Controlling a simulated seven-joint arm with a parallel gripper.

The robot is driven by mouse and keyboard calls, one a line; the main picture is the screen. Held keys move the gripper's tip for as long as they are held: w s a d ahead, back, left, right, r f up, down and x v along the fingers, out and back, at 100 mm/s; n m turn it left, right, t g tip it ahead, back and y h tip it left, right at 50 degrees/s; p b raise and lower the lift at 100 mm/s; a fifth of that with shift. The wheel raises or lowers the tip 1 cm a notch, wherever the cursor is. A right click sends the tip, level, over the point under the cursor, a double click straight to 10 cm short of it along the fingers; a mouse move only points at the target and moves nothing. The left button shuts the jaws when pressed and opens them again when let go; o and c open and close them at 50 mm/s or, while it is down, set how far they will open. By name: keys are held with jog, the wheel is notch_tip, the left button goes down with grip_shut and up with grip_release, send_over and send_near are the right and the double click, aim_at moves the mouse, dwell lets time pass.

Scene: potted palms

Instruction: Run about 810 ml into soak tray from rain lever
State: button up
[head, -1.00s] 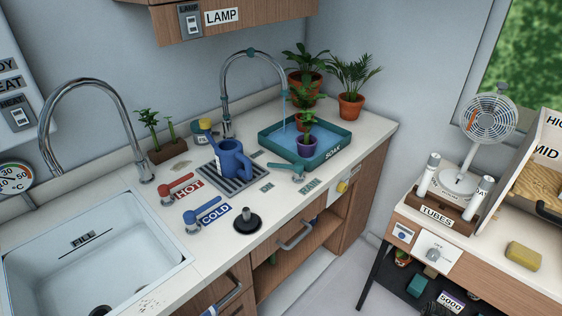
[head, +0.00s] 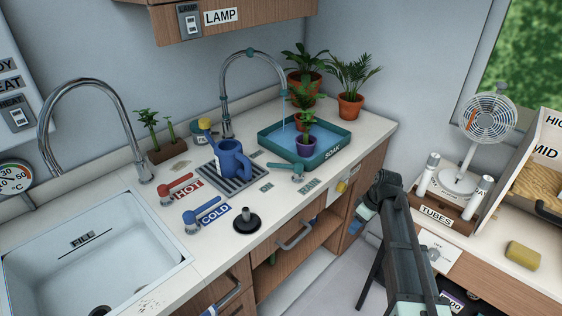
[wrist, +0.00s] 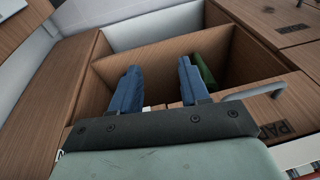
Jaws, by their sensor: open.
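The soak tray (head: 329,152) is a teal, square tray at the back right of the counter, with blue water inside and a potted plant standing in it. The rain lever (head: 289,168) is teal and lies in front of the tray, its handle pointing left. The arched spout (head: 252,52) with teal fittings reaches over the tray, and a thin bluish stream falls from it. The water's volume cannot be read. My gripper (wrist: 158,88) is open and empty in the wrist view, its blue fingers facing a wooden compartment. It is well away from the lever.
A blue watering can (head: 232,160) stands on the drain grate left of the lever. Red hot (head: 178,187) and blue cold (head: 205,213) levers lie further left. Potted palms (head: 350,104) stand behind the tray. A fan (head: 488,120) and tube rack (head: 447,205) stand at right.

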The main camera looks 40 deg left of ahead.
jog(key=s+a+r+n+y, duration=0.15)
jog(key=a+r+n, duration=0.25)
jog(key=a+r, duration=0.9)
jog(key=n+y, duration=0.1)
jog(key=n, duration=0.3)
send_near(279, 164)
jog(key=x, duration=0.8)
jog(key=shift+a+f, duration=0.15)
grip_shut()
